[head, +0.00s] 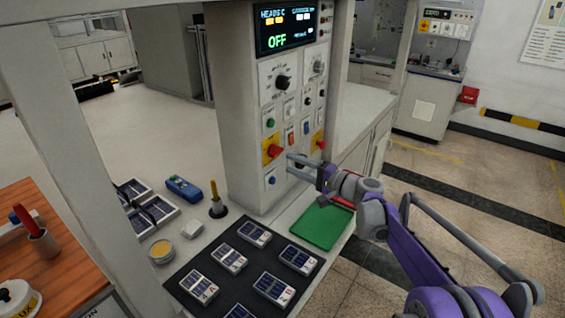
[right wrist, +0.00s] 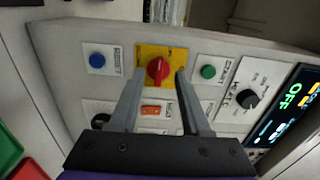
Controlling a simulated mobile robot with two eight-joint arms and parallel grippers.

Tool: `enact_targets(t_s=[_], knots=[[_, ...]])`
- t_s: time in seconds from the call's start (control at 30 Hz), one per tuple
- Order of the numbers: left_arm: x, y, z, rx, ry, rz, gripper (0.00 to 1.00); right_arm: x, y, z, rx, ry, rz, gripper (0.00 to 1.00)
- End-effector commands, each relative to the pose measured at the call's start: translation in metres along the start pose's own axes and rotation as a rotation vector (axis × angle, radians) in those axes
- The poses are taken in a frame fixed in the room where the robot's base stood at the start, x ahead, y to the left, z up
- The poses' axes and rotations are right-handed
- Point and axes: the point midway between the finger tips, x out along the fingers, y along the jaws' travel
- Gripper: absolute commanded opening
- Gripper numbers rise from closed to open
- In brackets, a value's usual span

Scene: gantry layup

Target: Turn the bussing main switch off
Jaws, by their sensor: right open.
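A red rotary knob (head: 275,150) on a yellow plate sits at the lower left of the control panel. It also shows in the right wrist view (right wrist: 158,69), with a green button on one side and a blue button on the other. A second red knob (head: 319,142) on a yellow plate sits at the panel's right. The labels are too small to read, so I cannot tell which is the bussing switch. My right gripper (head: 291,162) is open in front of the left knob. In the wrist view its fingertips (right wrist: 159,74) flank this knob; contact is unclear.
The panel's display (head: 286,28) reads OFF. Green (head: 270,122) and blue (head: 271,180) buttons and an orange rocker (right wrist: 152,109) surround the knob. Below lie a green mat (head: 322,226), a black mat (head: 228,258) with several solar-cell pieces, and a yellow-handled tool (head: 215,196).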

Motion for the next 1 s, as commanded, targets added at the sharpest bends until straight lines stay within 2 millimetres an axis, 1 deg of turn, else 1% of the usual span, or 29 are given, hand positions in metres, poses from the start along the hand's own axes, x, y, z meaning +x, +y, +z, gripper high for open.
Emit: enact_targets(t_s=[0.03,0.1,0.2,0.3,0.4,0.67,0.73,0.77,0.87,0.97,1.0], knots=[[0.003,0.000,0.004,0.000,-0.004,0.000,0.50,-0.012,0.003,0.000,0.002,0.003,0.002,0.47],[0.004,0.000,0.006,0.000,-0.006,0.000,0.50,-0.024,0.003,0.000,0.001,0.003,0.001,0.47],[0.006,0.000,0.009,0.000,-0.009,0.000,0.50,-0.038,0.002,0.000,0.001,0.002,0.001,0.47],[0.007,0.000,0.009,0.000,-0.010,0.000,0.50,-0.046,0.001,0.000,0.000,0.001,0.001,0.47],[0.007,0.000,0.010,0.000,-0.010,0.000,0.50,-0.049,0.001,0.000,0.000,0.000,0.000,0.47],[0.007,0.000,0.009,0.000,-0.009,0.000,0.50,-0.049,0.000,0.000,-0.001,0.000,0.000,0.47],[0.007,0.000,0.009,0.000,-0.009,0.000,0.50,-0.050,0.000,0.003,-0.005,-0.002,0.010,0.47],[0.007,0.000,0.009,0.000,-0.009,0.000,0.50,-0.051,0.001,0.006,-0.009,-0.004,0.021,0.47],[0.007,0.000,0.009,0.000,-0.009,0.000,0.50,-0.057,0.006,0.028,-0.042,-0.016,0.096,0.47],[0.007,0.000,0.009,0.000,-0.009,0.000,0.50,-0.072,0.019,0.065,-0.103,-0.035,0.233,0.47],[0.007,0.000,0.009,0.000,-0.010,0.000,0.50,-0.081,0.026,0.081,-0.134,-0.042,0.297,0.47]])
